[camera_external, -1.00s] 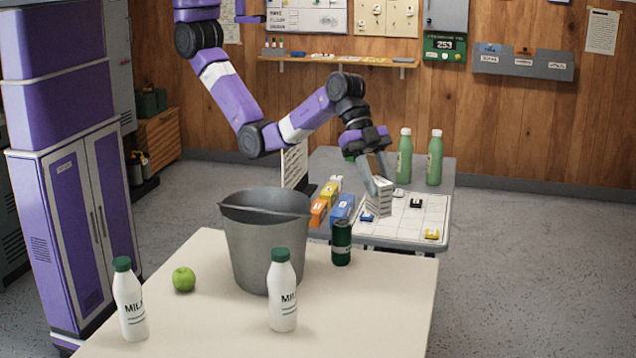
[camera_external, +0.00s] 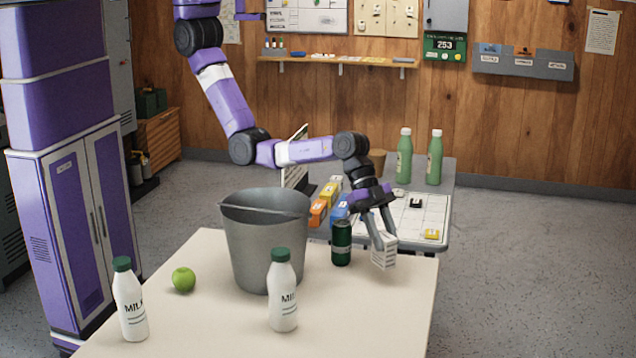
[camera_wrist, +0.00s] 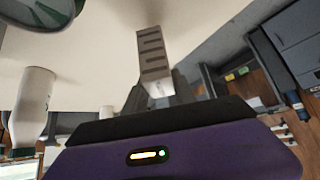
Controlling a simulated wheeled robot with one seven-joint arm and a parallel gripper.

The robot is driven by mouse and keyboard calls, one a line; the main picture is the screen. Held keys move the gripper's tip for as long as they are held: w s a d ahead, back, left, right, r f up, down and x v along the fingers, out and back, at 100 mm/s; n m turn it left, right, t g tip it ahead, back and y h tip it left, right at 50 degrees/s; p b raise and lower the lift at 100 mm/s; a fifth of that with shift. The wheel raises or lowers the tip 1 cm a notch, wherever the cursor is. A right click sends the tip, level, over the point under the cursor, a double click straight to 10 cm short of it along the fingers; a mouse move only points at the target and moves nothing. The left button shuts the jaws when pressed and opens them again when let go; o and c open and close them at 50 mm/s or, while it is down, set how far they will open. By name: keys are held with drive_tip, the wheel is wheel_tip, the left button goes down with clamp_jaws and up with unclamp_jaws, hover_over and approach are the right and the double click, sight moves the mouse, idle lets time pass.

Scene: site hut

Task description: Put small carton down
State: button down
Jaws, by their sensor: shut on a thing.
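The small carton (camera_external: 384,254) is white with grey print. My gripper (camera_external: 383,238) is shut on it, near the far right corner of the cream table (camera_external: 380,310). The carton is slightly tilted in the external view; whether its bottom touches the table I cannot tell. In the wrist view the carton (camera_wrist: 154,58) stands out beyond my fingers, with the cream table top (camera_wrist: 100,50) behind it.
A dark green can (camera_external: 341,243) stands just left of the carton. A grey bucket (camera_external: 265,250), two milk bottles (camera_external: 283,300) (camera_external: 130,305) and a green apple (camera_external: 184,279) are on the same table. Its front right part is clear. Another table with a white board (camera_external: 410,225) stands behind.

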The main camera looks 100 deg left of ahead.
sight(383, 253)
drive_tip(key=shift+f, duration=2.25)
drive_tip(key=shift+f, duration=0.15)
drive_tip(key=shift+f, duration=0.1)
drive_tip(key=c, duration=1)
unclamp_jaws()
drive_tip(key=shift+r, duration=0.3)
drive_tip(key=v, duration=1.2)
drive_tip(key=shift+p, duration=0.3)
drive_tip(key=shift+f, duration=0.1)
